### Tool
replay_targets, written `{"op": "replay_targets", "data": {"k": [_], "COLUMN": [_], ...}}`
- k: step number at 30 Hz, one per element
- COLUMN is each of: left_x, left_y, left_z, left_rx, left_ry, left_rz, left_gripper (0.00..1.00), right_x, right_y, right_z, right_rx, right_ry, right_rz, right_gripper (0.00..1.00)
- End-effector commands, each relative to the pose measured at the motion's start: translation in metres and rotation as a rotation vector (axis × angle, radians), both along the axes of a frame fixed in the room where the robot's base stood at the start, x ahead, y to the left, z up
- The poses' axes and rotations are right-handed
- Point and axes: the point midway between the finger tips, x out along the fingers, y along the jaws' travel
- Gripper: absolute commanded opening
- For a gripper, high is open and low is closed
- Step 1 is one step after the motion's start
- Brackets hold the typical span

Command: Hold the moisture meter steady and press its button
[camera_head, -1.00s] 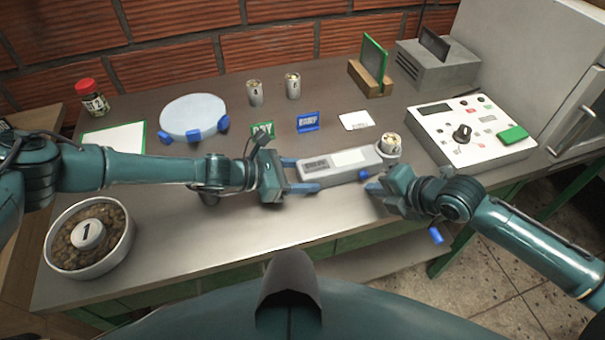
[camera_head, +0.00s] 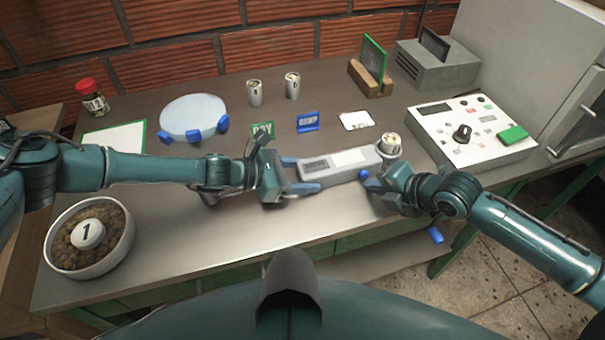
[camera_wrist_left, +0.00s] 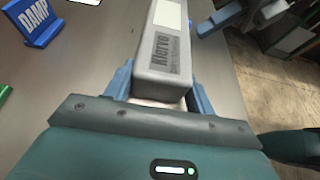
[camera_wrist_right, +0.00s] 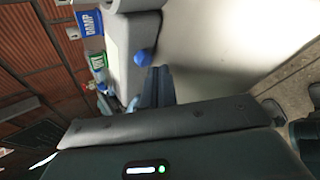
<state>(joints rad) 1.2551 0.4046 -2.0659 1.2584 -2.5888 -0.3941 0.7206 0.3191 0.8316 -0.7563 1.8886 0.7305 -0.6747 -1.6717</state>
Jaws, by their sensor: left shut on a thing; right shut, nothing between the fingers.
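The moisture meter (camera_head: 338,165) is a long grey block with a pale label, lying on the metal table, with a cup of beans at its right end. My left gripper (camera_head: 303,175) is shut on its left end, one finger on each side, as the left wrist view (camera_wrist_left: 158,90) also shows. A blue button (camera_head: 363,174) sticks out of the meter's near side towards its right end. My right gripper (camera_head: 368,183) is shut and empty, its fingertips close to the button. In the right wrist view the fingertips (camera_wrist_right: 158,72) are just below the blue button (camera_wrist_right: 143,57); contact is unclear.
A white control box (camera_head: 470,150) with a knob stands to the right. Blue DAMP (camera_head: 308,122) and green DRY (camera_head: 262,130) signs, a white card (camera_head: 356,120) and two small cans stand behind the meter. A bowl of beans (camera_head: 125,245) is at front left. The front middle table is clear.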

Motion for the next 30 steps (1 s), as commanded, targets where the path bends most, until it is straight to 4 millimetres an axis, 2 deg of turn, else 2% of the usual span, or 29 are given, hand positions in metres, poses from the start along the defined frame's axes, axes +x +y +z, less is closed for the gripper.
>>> {"op": "replay_targets", "data": {"k": [30], "left_x": [-0.0002], "left_y": [-0.0004], "left_z": [0.0004], "left_rx": [-0.001], "left_ry": [-0.001], "left_rz": [-0.001], "left_gripper": [0.20], "right_x": [0.0085], "right_y": [0.0023], "right_z": [0.0000], "right_rx": [0.000], "right_ry": [0.000], "right_rz": [0.000], "right_gripper": [0.00]}}
